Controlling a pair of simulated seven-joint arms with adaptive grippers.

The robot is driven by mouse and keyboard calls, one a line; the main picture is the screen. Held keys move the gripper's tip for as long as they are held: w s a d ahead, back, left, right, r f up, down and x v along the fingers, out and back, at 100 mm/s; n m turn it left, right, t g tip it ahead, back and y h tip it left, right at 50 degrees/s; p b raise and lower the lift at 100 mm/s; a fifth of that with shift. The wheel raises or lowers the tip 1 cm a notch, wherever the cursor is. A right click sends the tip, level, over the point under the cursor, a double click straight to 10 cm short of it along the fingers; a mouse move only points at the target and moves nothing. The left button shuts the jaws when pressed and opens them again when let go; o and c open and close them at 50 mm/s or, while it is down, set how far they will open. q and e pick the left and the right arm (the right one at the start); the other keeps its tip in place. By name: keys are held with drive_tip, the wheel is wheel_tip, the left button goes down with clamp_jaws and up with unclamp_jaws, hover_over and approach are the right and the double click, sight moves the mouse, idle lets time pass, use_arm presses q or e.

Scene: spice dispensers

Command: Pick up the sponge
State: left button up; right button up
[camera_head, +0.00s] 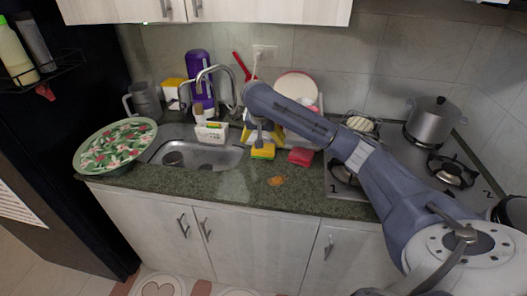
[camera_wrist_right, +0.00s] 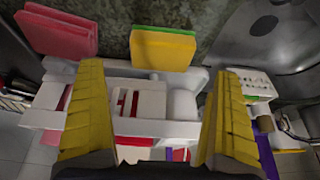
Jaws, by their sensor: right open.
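A sponge with a yellow side and a green side (camera_head: 263,151) lies on the counter to the right of the sink. It also shows in the right wrist view (camera_wrist_right: 162,50), beyond the fingertips and between their lines. A red sponge or cloth (camera_head: 301,156) lies to its right, and it appears at upper left in the wrist view (camera_wrist_right: 58,34). My right gripper (camera_wrist_right: 160,72) is open, its yellow fingers spread wide with nothing gripped. In the head view it hangs just behind the yellow-green sponge, partly hidden by my arm. My left gripper is out of view.
A white rack (camera_wrist_right: 150,100) with items stands under my right fingers. The faucet (camera_head: 213,72) and sink (camera_head: 195,157) are to the left, with a floral tray (camera_head: 115,146) beyond. The stove with a pot (camera_head: 432,122) is at right. The front counter is mostly clear.

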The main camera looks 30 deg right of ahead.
drive_tip(key=shift+x, duration=3.35)
drive_tip(key=shift+a, duration=0.2)
drive_tip(key=c, duration=0.8)
drive_tip(key=shift+c, duration=0.4)
drive_tip(key=shift+r, duration=0.1)
wheel_tip(320, 180, up, 20)
drive_tip(key=shift+f, duration=0.2)
